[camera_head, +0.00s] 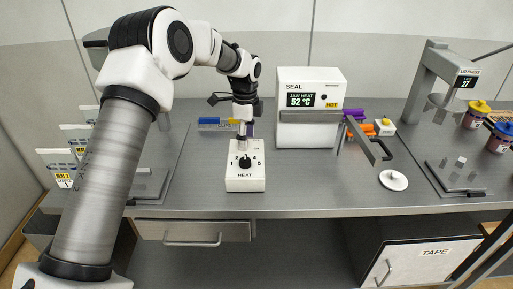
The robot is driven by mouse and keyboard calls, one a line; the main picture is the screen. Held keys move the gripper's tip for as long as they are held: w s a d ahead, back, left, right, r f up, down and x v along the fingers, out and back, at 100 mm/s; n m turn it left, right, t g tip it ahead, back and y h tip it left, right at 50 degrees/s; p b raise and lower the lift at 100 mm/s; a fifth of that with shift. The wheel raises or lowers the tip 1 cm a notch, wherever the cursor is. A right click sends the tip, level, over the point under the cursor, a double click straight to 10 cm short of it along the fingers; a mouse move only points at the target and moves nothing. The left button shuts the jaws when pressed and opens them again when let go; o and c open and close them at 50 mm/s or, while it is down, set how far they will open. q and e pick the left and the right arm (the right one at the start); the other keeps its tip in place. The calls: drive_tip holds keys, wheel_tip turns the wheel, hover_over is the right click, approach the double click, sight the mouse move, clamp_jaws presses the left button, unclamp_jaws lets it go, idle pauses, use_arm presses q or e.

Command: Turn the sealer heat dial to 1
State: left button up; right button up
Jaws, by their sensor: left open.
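The heat dial is a black knob (244,162) on the sloped face of a small white box (246,183) marked HEAT, on the grey bench. Numbers stand around the knob, with 1 at the left and 5 at the right. Which number the knob points to is too small to tell. The white sealer (311,131) behind it is marked SEAL and its screen (300,101) reads jaw heat 52 °C, with a yellow HOT label. My left gripper (244,142) is open, pointing down just above and behind the knob; contact cannot be told. My right gripper is not in view.
A dark-handled sealer arm (368,138) juts out right of the sealer, near purple and orange items. A white round disc (393,180) lies right. A lid press (441,85) and lidded jars (476,115) stand far right. Bench beside the dial box is clear.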

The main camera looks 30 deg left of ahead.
sight(244, 160)
use_arm(q)
drive_tip(key=shift+w+f, duration=0.15)
drive_tip(key=shift+f, duration=0.4)
drive_tip(key=s+f+p, duration=0.1)
drive_tip(key=s+f, duration=0.2)
drive_tip(key=f, duration=0.1)
drive_tip(key=w+f, duration=0.1)
drive_tip(key=shift+w+f+p, duration=0.1)
drive_tip(key=shift+f+p, duration=0.25)
drive_tip(key=shift+w+f, duration=0.25)
drive_tip(key=shift+s+r, duration=0.2)
drive_tip(key=shift+c, duration=0.7)
drive_tip(key=shift+s+r, duration=0.1)
drive_tip(key=shift+s, duration=0.1)
drive_tip(key=c, duration=1)
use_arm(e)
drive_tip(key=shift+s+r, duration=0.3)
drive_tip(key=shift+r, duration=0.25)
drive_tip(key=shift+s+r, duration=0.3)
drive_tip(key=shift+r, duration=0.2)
